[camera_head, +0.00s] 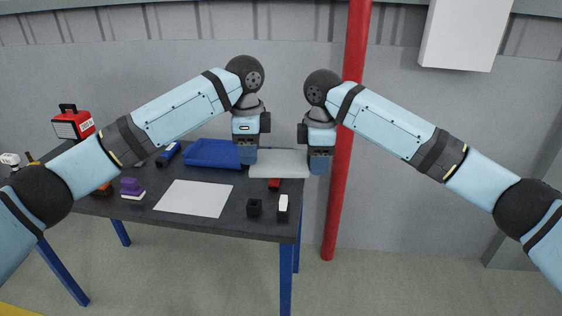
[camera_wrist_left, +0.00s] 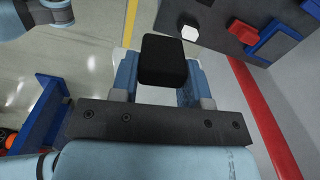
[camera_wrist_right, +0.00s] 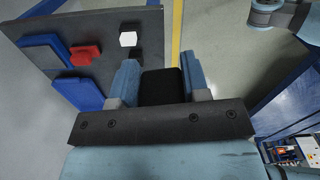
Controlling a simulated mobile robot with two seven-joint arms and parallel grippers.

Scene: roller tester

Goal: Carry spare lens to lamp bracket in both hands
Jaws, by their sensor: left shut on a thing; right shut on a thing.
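The spare lens, a pale flat panel (camera_head: 279,163), is held level between my two grippers, over the right back edge of the dark table. My left gripper (camera_head: 246,156) is shut on its left end, and my right gripper (camera_head: 320,162) on its right end. A black block-like end shows between the fingers in the left wrist view (camera_wrist_left: 165,60) and in the right wrist view (camera_wrist_right: 161,87). I cannot pick out the lamp bracket for certain.
On the table (camera_head: 235,223) are a blue tray (camera_head: 205,152), a white sheet (camera_head: 193,198), a small red part (camera_head: 274,184), a black block (camera_head: 255,208) and a black-and-white block (camera_head: 283,205). A red pole (camera_head: 344,150) rises behind my right gripper.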

